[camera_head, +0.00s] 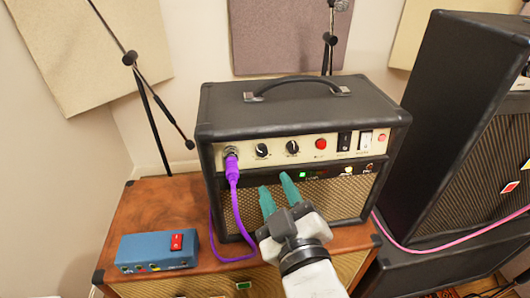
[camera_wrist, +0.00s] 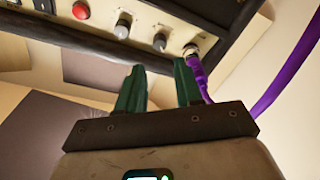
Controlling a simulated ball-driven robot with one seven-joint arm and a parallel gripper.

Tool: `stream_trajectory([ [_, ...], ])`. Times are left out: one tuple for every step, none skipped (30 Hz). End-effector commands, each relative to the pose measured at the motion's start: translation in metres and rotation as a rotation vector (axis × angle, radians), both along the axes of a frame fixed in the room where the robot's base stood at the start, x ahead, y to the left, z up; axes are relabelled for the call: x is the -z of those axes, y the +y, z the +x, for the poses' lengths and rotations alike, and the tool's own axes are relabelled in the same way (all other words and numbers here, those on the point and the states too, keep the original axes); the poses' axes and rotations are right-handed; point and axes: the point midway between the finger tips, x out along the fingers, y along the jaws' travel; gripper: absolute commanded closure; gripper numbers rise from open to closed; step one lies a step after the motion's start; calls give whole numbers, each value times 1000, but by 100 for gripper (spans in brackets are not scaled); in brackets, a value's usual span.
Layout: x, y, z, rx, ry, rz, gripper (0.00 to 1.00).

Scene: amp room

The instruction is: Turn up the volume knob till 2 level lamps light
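The black amp (camera_head: 300,110) stands on a wooden-topped cabinet. Its cream panel has two dark knobs, a left one (camera_head: 262,150) and a right one (camera_head: 292,147); I cannot read which is the volume knob. One green lamp (camera_head: 302,175) is lit on the dark strip below; any unlit level lamps beside it are too small to tell. My gripper (camera_head: 276,184) is open and empty, its green fingers apart in front of the amp, below the knobs. In the wrist view the fingers (camera_wrist: 158,68) point toward the panel, with both knobs (camera_wrist: 123,25) (camera_wrist: 160,42) beyond the tips, untouched.
A purple cable's plug (camera_head: 232,168) sits in the jack left of the knobs. A red button (camera_head: 320,144) and two rocker switches (camera_head: 344,140) (camera_head: 365,140) are to the right. A blue pedal box (camera_head: 150,252) lies on the cabinet top (camera_head: 165,208). A big black speaker stands at right.

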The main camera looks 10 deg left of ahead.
Motion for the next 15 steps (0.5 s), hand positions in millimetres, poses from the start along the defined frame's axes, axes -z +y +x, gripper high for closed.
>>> stream_trajectory([
  [-1, 3, 9, 0, -1, 2, 65],
  [-2, 5, 14, 1, -1, 3, 65],
  [-2, 8, 21, 1, -1, 3, 65],
  [-2, 10, 26, 1, -2, 3, 65],
  [-2, 13, 31, 1, -2, 3, 65],
  [-2, 15, 38, 1, -1, 3, 65],
  [-2, 17, 43, 1, -1, 3, 65],
  [-1, 19, 48, 1, 1, 3, 65],
  [-2, 21, 54, 1, -1, 3, 65],
  [-1, 23, 59, 1, -1, 3, 65],
  [-2, 25, 63, 1, -1, 4, 65],
  [-1, 27, 68, 0, -1, 2, 65],
  [-1, 28, 71, 0, -1, 2, 65],
  [-1, 29, 74, 1, 0, 2, 65],
  [-1, 30, 77, 1, 1, 3, 65],
])
